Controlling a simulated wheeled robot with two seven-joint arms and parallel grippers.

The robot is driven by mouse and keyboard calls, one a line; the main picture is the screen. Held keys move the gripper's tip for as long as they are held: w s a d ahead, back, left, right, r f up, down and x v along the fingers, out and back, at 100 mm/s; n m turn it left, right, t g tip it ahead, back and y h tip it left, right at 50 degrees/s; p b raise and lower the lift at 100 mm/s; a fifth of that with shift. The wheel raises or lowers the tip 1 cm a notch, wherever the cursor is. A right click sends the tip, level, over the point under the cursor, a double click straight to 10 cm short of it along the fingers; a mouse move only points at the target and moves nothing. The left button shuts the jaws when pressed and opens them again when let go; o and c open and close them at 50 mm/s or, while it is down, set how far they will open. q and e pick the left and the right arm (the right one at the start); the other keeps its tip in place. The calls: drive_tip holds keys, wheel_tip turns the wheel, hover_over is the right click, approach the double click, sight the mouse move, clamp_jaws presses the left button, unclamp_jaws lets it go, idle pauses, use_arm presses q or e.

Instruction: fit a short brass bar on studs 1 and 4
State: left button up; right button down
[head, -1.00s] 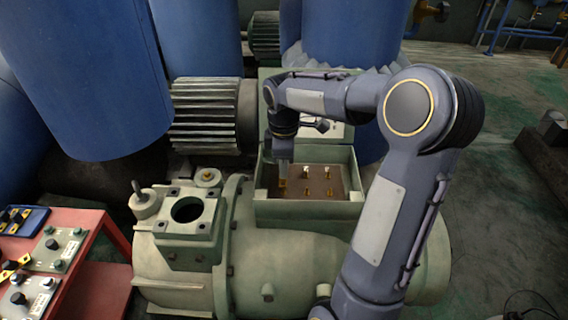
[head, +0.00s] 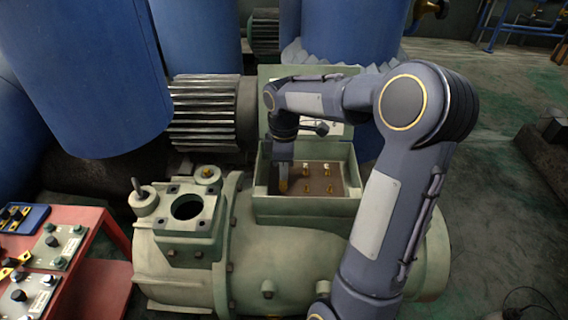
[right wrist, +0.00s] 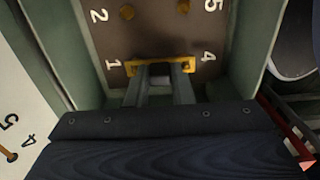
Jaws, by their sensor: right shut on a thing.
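My right gripper (head: 283,180) reaches down into the open terminal box (head: 310,208) on the green compressor, at its left end. In the right wrist view, my right gripper (right wrist: 160,72) is shut on a short brass bar (right wrist: 158,62). The bar lies crosswise between the painted numbers 1 and 4, with its ends at the places of studs 1 and 4. I cannot tell whether it is fully down on them. My left gripper is out of view.
The box's green walls (right wrist: 88,50) stand close on both sides of the gripper. A raised lid with a white label is behind the box. A red table (head: 95,255) with panels and yellow pieces (head: 14,262) is at the left. Blue tanks (head: 85,75) stand behind.

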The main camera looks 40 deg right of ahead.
drive_tip(key=shift+f, duration=0.55)
drive_tip(key=c, duration=1.2)
unclamp_jaws()
drive_tip(key=shift+r, duration=0.1)
drive_tip(key=shift+w+r, duration=0.1)
drive_tip(key=shift+r, duration=3.35)
